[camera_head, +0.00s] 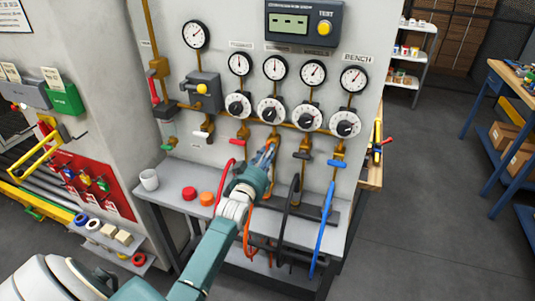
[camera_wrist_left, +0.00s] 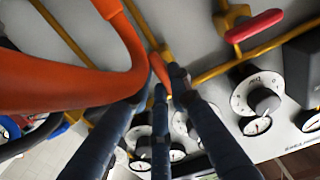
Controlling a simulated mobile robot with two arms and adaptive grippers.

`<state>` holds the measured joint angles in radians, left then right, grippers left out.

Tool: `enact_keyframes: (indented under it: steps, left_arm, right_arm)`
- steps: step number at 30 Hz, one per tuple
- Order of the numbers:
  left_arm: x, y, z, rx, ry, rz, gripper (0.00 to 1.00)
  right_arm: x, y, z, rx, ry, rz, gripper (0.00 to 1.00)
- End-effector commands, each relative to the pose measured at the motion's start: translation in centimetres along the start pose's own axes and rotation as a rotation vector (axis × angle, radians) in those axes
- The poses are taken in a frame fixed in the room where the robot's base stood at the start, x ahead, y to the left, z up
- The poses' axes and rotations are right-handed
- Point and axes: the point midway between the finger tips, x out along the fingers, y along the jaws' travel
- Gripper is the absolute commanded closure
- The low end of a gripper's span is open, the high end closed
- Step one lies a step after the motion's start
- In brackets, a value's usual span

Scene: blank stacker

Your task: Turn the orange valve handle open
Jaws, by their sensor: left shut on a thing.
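The orange valve handle (camera_wrist_left: 160,70) shows as a small orange bar at the fingertips in the left wrist view. My left gripper (camera_head: 268,154) reaches the panel's valve row from below; in the left wrist view its dark fingers (camera_wrist_left: 163,88) are closed together on the handle. In the head view the gripper largely hides the orange handle. The thick orange hose (camera_wrist_left: 65,80) curves close beside the fingers in the wrist view. My right gripper is not in view.
The red valve handle (camera_head: 237,142) is just left of my gripper, the black one (camera_head: 303,155) to its right, then the blue one (camera_head: 336,163). Gauges and dials (camera_head: 272,110) sit above.

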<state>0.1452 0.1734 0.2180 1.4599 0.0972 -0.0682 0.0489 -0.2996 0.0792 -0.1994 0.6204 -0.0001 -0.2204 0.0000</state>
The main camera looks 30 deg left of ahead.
Motion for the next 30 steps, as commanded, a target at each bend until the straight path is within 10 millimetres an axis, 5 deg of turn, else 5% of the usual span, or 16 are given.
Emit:
enact_keyframes:
  steps: [11, 12, 15, 25, 30]
  left_arm:
    - [-0.1, 0.0, 0.4, -0.008, -0.009, 0.0, 1.0]
    - [-0.1, 0.0, 0.4, -0.008, -0.009, 0.0, 0.77]
    - [-0.1, 0.0, 0.4, -0.008, -0.007, 0.0, 0.62]
    - [-0.3, 0.0, 0.1, -0.006, -0.003, 0.0, 0.62]
    - [-2.5, 0.0, 0.2, -0.005, -0.004, 0.001, 0.62]
  right_arm:
    - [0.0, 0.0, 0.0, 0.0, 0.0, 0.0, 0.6]
    - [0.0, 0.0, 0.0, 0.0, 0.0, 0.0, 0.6]
    - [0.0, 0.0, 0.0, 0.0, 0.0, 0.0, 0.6]
    - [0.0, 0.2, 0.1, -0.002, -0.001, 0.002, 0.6]
    - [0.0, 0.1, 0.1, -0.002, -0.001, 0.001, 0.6]
